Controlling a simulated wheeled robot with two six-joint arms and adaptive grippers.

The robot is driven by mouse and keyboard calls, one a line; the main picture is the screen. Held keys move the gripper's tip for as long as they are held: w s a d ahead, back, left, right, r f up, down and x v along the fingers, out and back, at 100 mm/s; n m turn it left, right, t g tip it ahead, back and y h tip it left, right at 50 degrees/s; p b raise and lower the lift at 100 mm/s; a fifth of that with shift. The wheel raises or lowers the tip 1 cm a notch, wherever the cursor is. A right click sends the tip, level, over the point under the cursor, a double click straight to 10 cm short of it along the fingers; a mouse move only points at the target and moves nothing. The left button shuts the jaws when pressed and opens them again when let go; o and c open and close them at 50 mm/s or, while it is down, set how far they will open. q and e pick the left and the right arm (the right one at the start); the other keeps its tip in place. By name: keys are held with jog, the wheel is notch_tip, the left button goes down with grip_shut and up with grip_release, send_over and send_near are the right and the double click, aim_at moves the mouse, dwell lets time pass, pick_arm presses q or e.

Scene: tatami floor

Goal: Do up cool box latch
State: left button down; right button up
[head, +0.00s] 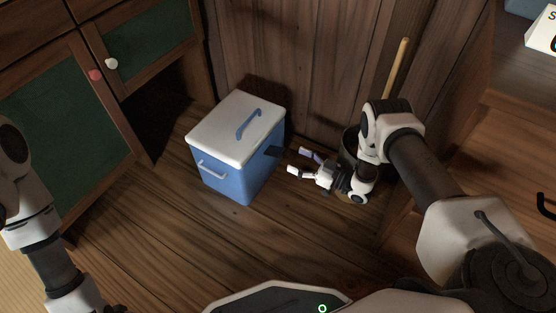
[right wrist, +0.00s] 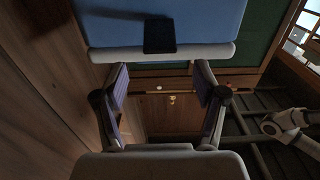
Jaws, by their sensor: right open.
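The cool box (head: 222,178) is blue with a white lid (head: 225,125) and stands on the floor against the wooden wall. The lid lies down on the body. A dark latch (head: 273,152) sticks out from the box's right side. My right gripper (head: 298,161) is open and empty beside that side, its fingers pointing at the box. In the right wrist view the gripper (right wrist: 160,82) has its fingers apart, and the dark latch (right wrist: 160,36) lies against the blue side near the white lid edge (right wrist: 105,55). I cannot tell whether the latch is fastened. My left gripper is not visible.
A dark bin (head: 349,147) with a wooden stick (head: 396,68) stands close behind my right gripper. A wooden cabinet with green panels (head: 62,95) is at the left. Wooden furniture (head: 490,140) fills the right. The floor in front of the box is clear.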

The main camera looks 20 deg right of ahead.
aim_at(281, 152)
jog(key=b+x, duration=0.2)
jog(key=x, duration=0.4)
jog(key=shift+f+b, duration=0.1)
jog(key=shift+b, duration=0.25)
jog(key=shift+w+a, duration=0.25)
jog(key=shift+w, duration=0.05)
jog(key=shift+r, duration=0.2)
jog(key=c, duration=1.1)
